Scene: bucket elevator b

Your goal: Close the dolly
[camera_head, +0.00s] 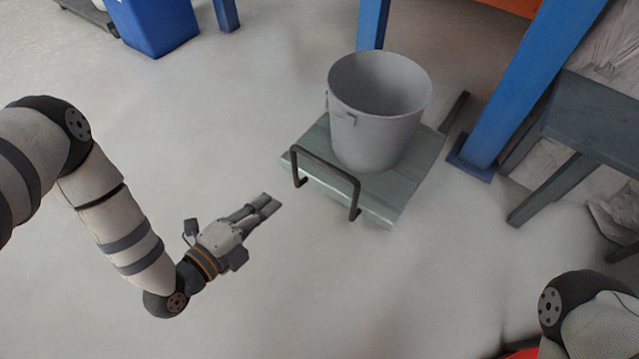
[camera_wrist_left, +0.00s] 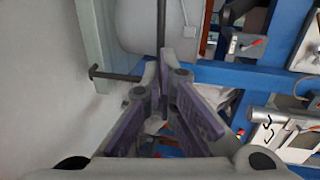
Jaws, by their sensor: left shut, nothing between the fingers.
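The dolly (camera_head: 398,197) is a flat grey-green platform with a dark bar handle (camera_head: 325,170) at its near left edge. A grey metal bucket (camera_head: 375,125) stands upright on it. My left gripper (camera_head: 267,204) is shut and empty, to the left of the handle and apart from it in the head view. In the left wrist view the gripper fingers (camera_wrist_left: 163,75) are together, with the dark handle (camera_wrist_left: 115,76) and the bucket (camera_wrist_left: 150,28) beyond them. Of my right arm only a link shows at the lower right; its gripper is out of view.
Blue posts (camera_head: 530,85) stand behind and right of the dolly, with a grey bench-like frame (camera_head: 590,120) further right. A blue box (camera_head: 155,25) stands at the upper left. The pale floor (camera_head: 250,110) left of the dolly is clear.

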